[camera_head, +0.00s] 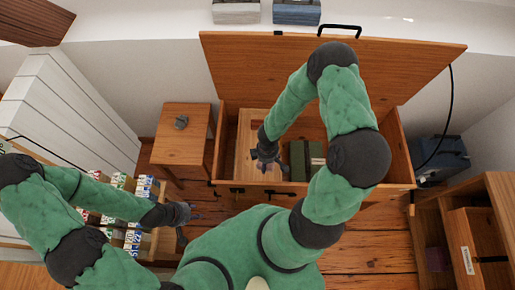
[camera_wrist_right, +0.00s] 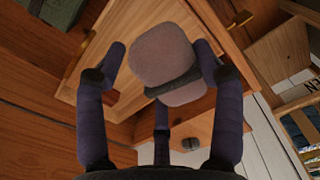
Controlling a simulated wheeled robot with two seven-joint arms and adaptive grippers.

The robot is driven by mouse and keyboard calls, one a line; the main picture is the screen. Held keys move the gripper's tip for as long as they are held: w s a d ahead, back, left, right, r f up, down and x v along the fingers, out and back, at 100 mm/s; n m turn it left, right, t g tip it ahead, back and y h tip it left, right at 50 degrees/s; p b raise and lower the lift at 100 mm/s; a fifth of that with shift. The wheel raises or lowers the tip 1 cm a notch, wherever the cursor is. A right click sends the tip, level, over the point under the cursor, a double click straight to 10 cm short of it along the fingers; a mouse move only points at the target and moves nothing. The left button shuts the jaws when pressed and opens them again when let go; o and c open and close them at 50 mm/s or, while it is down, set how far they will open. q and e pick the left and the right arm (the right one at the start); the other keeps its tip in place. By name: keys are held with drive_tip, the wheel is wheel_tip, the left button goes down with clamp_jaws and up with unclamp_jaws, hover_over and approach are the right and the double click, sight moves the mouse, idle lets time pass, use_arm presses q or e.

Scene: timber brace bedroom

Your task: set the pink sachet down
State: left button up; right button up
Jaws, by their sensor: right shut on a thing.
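The pink sachet (camera_wrist_right: 162,52) is a rounded pink pad with a dark band across its lower part. My right gripper (camera_wrist_right: 163,75) is shut on it, with fingers at its left and right sides. In the head view my right gripper (camera_head: 266,162) is over the pale wooden tray (camera_head: 243,146) in the left part of the open chest (camera_head: 230,112). The sachet is mostly hidden there by the gripper. The tray also shows behind the sachet in the right wrist view (camera_wrist_right: 92,68). My left gripper (camera_head: 186,222) is empty at the left, its fingers apart.
A dark green box (camera_head: 299,160) lies in the chest, right of the tray. The raised lid (camera_head: 400,60) stands behind. A small wooden table (camera_head: 180,146) holds a grey object. Several small boxes (camera_head: 113,222) stand at the lower left. A wooden cabinet (camera_head: 490,232) is at the right.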

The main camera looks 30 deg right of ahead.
drive_tip(key=s+a+f+n, duration=0.1)
drive_tip(key=s, duration=0.1)
drive_tip(key=s+f, duration=0.1)
drive_tip(key=s+a+f+n, duration=0.1)
drive_tip(key=s+f, duration=0.1)
drive_tip(key=shift+s+a+f+n, duration=0.1)
drive_tip(key=shift+s+a+n, duration=0.2)
drive_tip(key=shift+a, duration=0.05)
drive_tip(key=w+d+f, duration=0.1)
drive_tip(key=w+f, duration=0.2)
drive_tip(key=w, duration=0.1)
drive_tip(key=w+d+f+b, duration=0.1)
drive_tip(key=w+f, duration=0.2)
drive_tip(key=w, duration=0.1)
drive_tip(key=w+d+f+b, duration=0.1)
drive_tip(key=w+f, duration=0.2)
drive_tip(key=w, duration=0.2)
drive_tip(key=shift+w+f, duration=0.1)
drive_tip(key=shift+f, duration=0.25)
drive_tip(key=shift+w+f, duration=0.15)
wheel_tip(320, 180, down, 3)
drive_tip(key=shift+f+b, duration=0.1)
drive_tip(key=shift+b, duration=0.9)
